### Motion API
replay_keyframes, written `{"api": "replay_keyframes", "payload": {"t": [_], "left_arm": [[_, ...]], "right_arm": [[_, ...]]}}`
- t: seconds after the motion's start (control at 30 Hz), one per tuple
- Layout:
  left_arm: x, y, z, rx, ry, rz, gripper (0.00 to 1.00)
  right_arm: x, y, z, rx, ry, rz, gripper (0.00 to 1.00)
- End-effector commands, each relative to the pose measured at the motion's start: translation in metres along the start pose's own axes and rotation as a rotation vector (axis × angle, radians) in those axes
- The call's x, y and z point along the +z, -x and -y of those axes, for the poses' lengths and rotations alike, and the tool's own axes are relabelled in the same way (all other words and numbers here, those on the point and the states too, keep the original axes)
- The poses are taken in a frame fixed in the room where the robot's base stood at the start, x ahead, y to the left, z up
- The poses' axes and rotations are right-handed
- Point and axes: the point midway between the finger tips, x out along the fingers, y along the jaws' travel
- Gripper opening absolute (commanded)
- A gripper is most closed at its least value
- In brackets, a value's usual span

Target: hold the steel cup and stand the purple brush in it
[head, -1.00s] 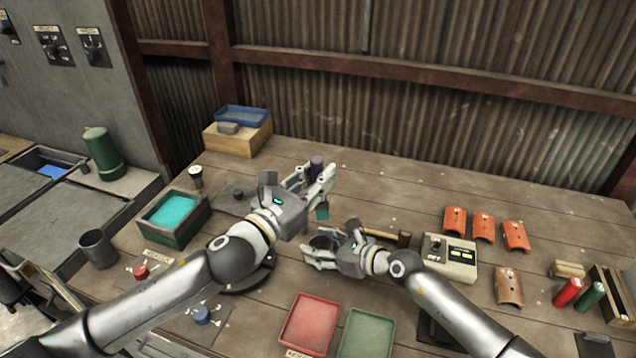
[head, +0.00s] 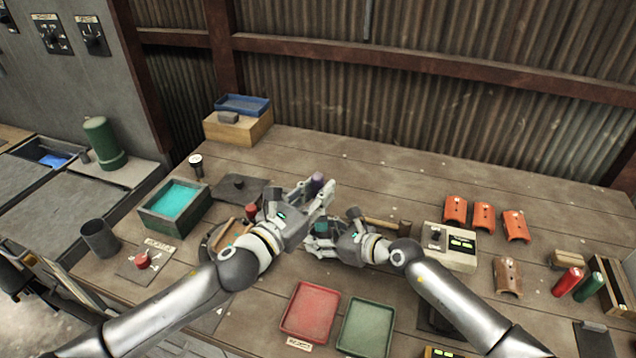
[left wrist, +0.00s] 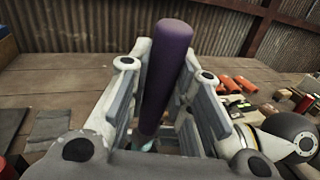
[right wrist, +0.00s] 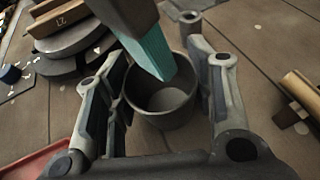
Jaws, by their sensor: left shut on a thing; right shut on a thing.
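My left gripper (head: 318,196) is shut on the purple brush. The purple handle (left wrist: 166,75) stands up between its fingers, slightly tilted, and shows in the head view (head: 317,180). The teal bristles (right wrist: 152,52) point down and lie over the rear of the steel cup's mouth in the right wrist view. I cannot tell whether the tip is below the rim. My right gripper (right wrist: 165,85) is shut on the steel cup (right wrist: 162,119), which is upright and shows no other contents. In the head view the cup is mostly hidden by the grippers.
A red tray (head: 310,312) and a green tray (head: 366,327) lie in front of the grippers. A round turntable (right wrist: 75,38) with wooden pieces is left of the cup. The back of the bench is mostly clear.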

Motion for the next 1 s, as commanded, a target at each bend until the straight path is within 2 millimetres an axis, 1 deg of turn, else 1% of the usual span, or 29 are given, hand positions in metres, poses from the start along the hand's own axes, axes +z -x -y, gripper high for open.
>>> {"api": "replay_keyframes", "payload": {"t": [0.03,0.2,0.5,0.7,0.97,1.0], "left_arm": [[-0.005,0.000,0.001,0.000,0.003,-0.002,0.00],[-0.019,0.001,0.001,0.000,0.003,-0.002,0.00],[-0.037,0.001,0.002,0.000,0.002,-0.001,0.00],[-0.042,0.001,0.002,-0.001,0.001,-0.001,0.00],[-0.043,0.001,0.002,-0.001,0.001,-0.001,0.00],[-0.043,0.001,0.002,-0.001,0.001,-0.001,0.22]], "right_arm": [[-0.001,0.000,0.000,0.000,-0.001,-0.002,0.25],[-0.001,0.000,0.000,0.000,-0.001,-0.002,0.25],[-0.001,0.000,0.000,0.000,-0.001,-0.002,0.25],[-0.001,0.000,0.000,0.000,-0.001,-0.002,0.25],[-0.001,0.000,0.000,0.000,-0.001,-0.002,0.25],[-0.001,0.000,0.000,0.000,-0.001,-0.002,0.25]]}}
